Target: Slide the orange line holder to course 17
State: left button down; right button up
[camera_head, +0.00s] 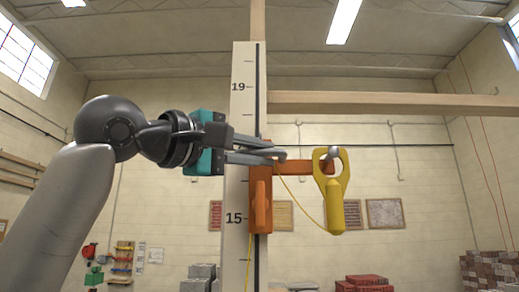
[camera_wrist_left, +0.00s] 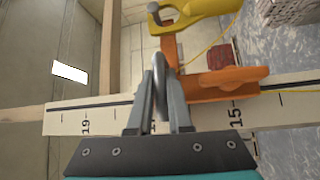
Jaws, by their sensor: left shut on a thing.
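The orange line holder (camera_head: 261,198) sits on a pale upright board (camera_head: 241,130) marked with course numbers. Its body is beside the 15 mark, and its top edge is between the 15 and 19 marks; labels between these are not readable. An orange arm reaches right from its top. The holder also shows in the left wrist view (camera_wrist_left: 215,85). My left gripper (camera_head: 279,155) comes from the left across the board. Its fingers (camera_wrist_left: 159,88) are shut at the holder's upper end, with a grey piece between them; the exact grip is partly hidden. My right gripper is not in view.
A yellow piece (camera_head: 336,205) hangs from a peg on the holder's arm, and a thin yellow line sags to it. A wooden beam (camera_head: 390,103) runs right from the board above the holder. Red bricks (camera_head: 365,284) and grey blocks (camera_head: 200,276) stand lower behind.

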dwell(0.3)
pick_arm(q)
jog(key=c, duration=0.9)
grip_release()
jog(key=shift+o, duration=0.2)
jog(key=b+v, duration=0.4)
jog(key=v, duration=1.1)
jog(key=shift+s+a, duration=0.1)
jog(key=shift+a, duration=0.05)
